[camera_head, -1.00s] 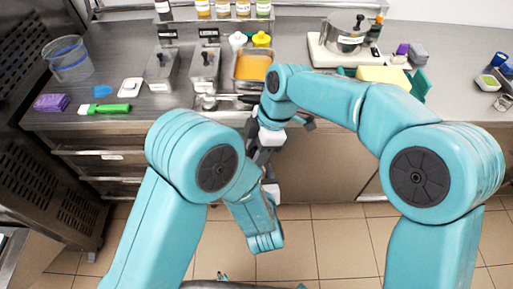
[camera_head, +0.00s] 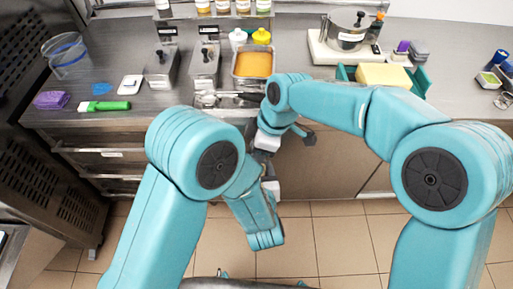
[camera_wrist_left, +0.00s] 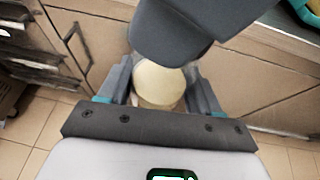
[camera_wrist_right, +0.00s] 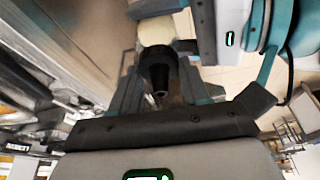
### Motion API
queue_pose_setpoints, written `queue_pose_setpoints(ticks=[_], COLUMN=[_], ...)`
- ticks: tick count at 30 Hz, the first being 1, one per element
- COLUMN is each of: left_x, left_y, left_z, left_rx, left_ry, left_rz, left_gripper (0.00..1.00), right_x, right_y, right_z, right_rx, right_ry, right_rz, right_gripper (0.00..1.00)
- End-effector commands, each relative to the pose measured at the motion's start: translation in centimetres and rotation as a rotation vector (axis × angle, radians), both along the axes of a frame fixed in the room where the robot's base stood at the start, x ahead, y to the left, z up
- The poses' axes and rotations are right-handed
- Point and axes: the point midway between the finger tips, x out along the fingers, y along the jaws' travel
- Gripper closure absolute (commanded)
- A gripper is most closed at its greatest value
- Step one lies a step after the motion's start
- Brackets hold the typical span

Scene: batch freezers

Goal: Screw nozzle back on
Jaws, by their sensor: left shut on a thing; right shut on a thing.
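My right gripper (camera_wrist_right: 159,80) is shut on a black, tapered nozzle (camera_wrist_right: 158,66) in the right wrist view. A rounded cream body (camera_wrist_right: 157,30) lies just beyond the nozzle, in line with it; I cannot tell whether the threads are engaged. My left gripper (camera_wrist_left: 160,92) is shut on the rounded cream body, which also shows in the left wrist view (camera_wrist_left: 158,84). A dark grey part of my right gripper covers the upper middle of that view. In the head view, the right gripper (camera_head: 262,157) is in front of the counter, above the left one; the held parts are mostly hidden there.

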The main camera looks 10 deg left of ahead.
Motion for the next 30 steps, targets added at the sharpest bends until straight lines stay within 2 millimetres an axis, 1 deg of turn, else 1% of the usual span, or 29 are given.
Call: queue_pose_setpoints(ticks=[3, 6, 20, 26, 30], left_x=[-0.01, -0.02, 0.0, 0.0, 0.0], left_y=[0.03, 0.04, 0.05, 0.04, 0.04], left_z=[0.01, 0.0, -0.01, -0.01, -0.01], left_rx=[0.001, 0.001, 0.002, 0.002, 0.001], left_ry=[0.0, 0.0, 0.0, 0.0, 0.0], left_rz=[0.001, 0.001, 0.001, 0.001, 0.001], left_gripper=[1.0, 1.0, 1.0, 1.0, 1.0], right_x=[-0.16, -0.17, -0.21, -0.13, -0.01], right_y=[0.01, 0.05, 0.25, 0.36, 0.39], right_z=[0.04, 0.04, -0.07, -0.11, -0.14], right_rx=[-0.001, 0.0, 0.004, 0.006, 0.01], right_ry=[-0.004, -0.006, -0.006, -0.008, -0.01], right_rz=[-0.248, -0.448, -1.313, -1.784, -2.18], right_gripper=[0.87, 0.87, 0.87, 0.87, 0.87])
